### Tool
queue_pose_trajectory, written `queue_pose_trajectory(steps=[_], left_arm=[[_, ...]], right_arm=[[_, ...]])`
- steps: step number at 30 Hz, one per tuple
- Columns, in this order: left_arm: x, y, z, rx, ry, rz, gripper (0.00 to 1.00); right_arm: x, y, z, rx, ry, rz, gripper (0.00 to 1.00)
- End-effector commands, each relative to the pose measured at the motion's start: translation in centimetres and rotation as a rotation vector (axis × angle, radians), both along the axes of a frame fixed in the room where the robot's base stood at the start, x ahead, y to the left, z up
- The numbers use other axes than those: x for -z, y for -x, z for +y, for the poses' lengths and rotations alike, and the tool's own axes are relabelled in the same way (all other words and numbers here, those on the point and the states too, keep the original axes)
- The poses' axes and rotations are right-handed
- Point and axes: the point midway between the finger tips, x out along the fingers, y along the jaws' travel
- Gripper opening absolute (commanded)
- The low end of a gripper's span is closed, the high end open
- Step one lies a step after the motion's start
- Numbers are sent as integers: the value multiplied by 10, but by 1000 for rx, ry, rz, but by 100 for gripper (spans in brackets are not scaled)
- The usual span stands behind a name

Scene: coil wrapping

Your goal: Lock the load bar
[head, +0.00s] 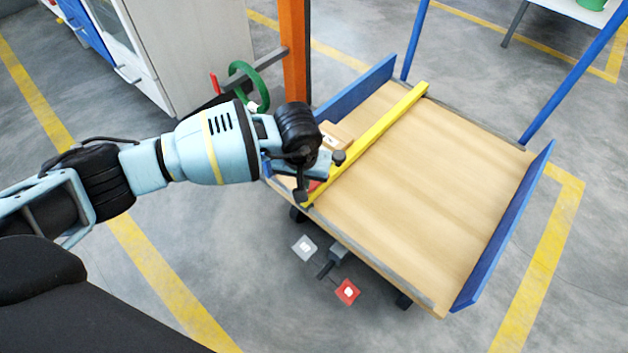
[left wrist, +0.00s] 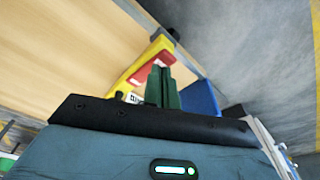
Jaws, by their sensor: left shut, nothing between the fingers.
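The yellow load bar (head: 372,138) lies across the wooden deck of the cart (head: 430,190), from the far edge to the near left edge. A red part (head: 314,186) shows at its near end, mostly covered by my gripper. In the left wrist view the yellow bar (left wrist: 137,70) carries this red part (left wrist: 152,68) near its black end. My left gripper (left wrist: 160,72) has its green fingers together and empty, in front of the red part; I cannot tell whether they touch it. In the head view its fingertips are hidden behind the wrist. My right gripper is not in view.
A cardboard box (head: 337,134) sits on the deck left of the bar. Blue side boards (head: 505,228) and posts edge the cart. An orange post (head: 294,50) and green handwheel (head: 250,82) stand behind my arm.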

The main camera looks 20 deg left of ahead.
Motion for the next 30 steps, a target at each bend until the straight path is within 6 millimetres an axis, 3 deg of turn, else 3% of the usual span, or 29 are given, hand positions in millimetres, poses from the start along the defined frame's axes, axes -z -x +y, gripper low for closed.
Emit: queue_pose_trajectory(steps=[30], left_arm=[[13, 0, 0, -1, 0, 0, 0]], right_arm=[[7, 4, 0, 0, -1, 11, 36]])
